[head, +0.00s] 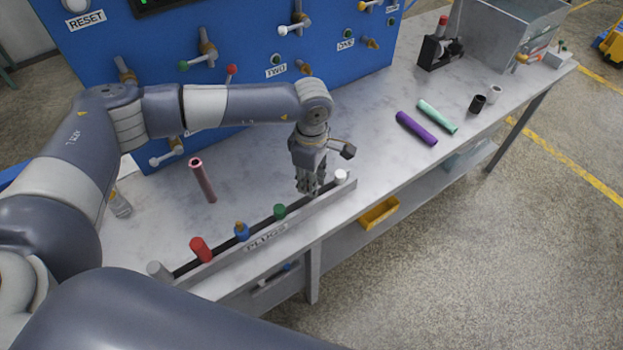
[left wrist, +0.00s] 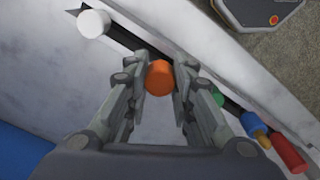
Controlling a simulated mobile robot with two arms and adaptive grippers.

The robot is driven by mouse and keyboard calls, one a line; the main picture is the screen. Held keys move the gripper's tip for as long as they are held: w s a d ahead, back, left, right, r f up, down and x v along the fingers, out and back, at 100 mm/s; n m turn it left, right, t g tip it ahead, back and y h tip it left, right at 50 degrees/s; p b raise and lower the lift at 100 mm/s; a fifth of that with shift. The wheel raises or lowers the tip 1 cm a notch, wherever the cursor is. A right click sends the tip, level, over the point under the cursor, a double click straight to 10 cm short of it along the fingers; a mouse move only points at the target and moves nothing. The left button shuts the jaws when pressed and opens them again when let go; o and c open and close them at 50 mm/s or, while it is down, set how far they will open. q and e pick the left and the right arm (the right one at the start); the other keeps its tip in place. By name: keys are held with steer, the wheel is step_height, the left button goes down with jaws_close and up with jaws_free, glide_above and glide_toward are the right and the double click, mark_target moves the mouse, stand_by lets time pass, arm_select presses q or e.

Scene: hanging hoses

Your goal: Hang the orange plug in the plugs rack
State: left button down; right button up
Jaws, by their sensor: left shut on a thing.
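My left gripper (head: 308,188) points down at the right part of the plugs rack (head: 222,270), between the green plug (head: 279,211) and the white plug (head: 341,177). In the left wrist view the gripper (left wrist: 160,75) is shut on the orange plug (left wrist: 158,79), whose round end faces the camera. The plug is over or in the rack's dark slot; I cannot tell how deep it sits. The gripper hides it in the head view. Blue (head: 242,231), red (head: 200,249) and grey (head: 159,271) plugs stand farther left in the rack. My right gripper is out of view.
A blue panel (head: 110,45) with valves stands behind the bench. A pink tube (head: 203,181) is left of the gripper. Purple (head: 416,128) and mint (head: 437,116) tubes lie to the right. A yellow bin (head: 380,213) is below the bench top.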

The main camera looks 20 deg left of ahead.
arm_select(q)
steer(key=shift+b, duration=0.9)
stand_by(1.3)
steer(key=shift+f+b, duration=1.9)
steer(key=shift+b, duration=0.05)
steer(key=c, duration=1.3)
jaws_free()
steer(key=shift+r, duration=0.1)
step_height(320, 180, up, 12)
steer(key=shift+s, duration=0.1)
